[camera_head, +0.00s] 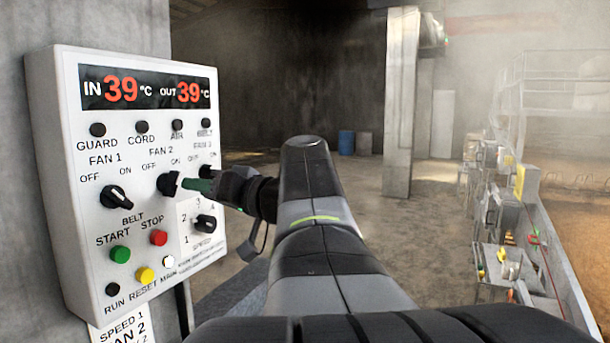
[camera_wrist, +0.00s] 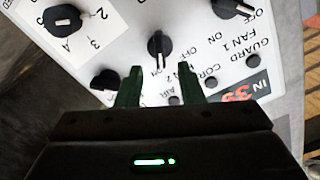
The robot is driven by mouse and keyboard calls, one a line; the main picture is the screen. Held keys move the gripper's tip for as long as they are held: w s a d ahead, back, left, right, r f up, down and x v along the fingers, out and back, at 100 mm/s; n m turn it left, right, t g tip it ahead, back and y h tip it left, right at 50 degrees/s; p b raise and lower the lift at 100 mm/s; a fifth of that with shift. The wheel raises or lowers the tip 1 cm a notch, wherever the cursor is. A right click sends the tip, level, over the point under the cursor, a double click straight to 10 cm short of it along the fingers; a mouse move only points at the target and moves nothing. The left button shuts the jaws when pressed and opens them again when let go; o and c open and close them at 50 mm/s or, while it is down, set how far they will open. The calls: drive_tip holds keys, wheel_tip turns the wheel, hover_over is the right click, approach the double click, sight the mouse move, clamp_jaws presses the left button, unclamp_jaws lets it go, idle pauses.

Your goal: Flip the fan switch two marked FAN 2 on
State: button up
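The white control panel (camera_head: 80,235) stands at the left on a concrete pillar. Its black FAN 2 knob (camera_head: 168,184) sits in the middle row, partly hidden by my gripper (camera_head: 192,184). In the wrist view the panel appears upside down, with the FAN 2 knob (camera_wrist: 160,46) upper centre. Its white pointer line points down in that view; I cannot tell which mark it meets. My gripper's green fingers (camera_wrist: 160,78) are apart, with nothing between them. Their tips are just short of the knob in that picture, one on either side; contact is not visible.
The FAN 1 knob (camera_head: 116,197), the FAN 3 knob (camera_head: 207,171) and the speed dial (camera_head: 205,222) are close by. Green (camera_head: 120,254) and red (camera_head: 158,237) buttons sit below. Open concrete floor (camera_head: 430,220) lies to the right, beside a line of equipment.

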sight(177, 185)
drive_tip(key=shift+p+x, duration=0.9)
drive_tip(key=shift+x, duration=2.05)
drive_tip(key=shift+c, duration=0.4)
clamp_jaws()
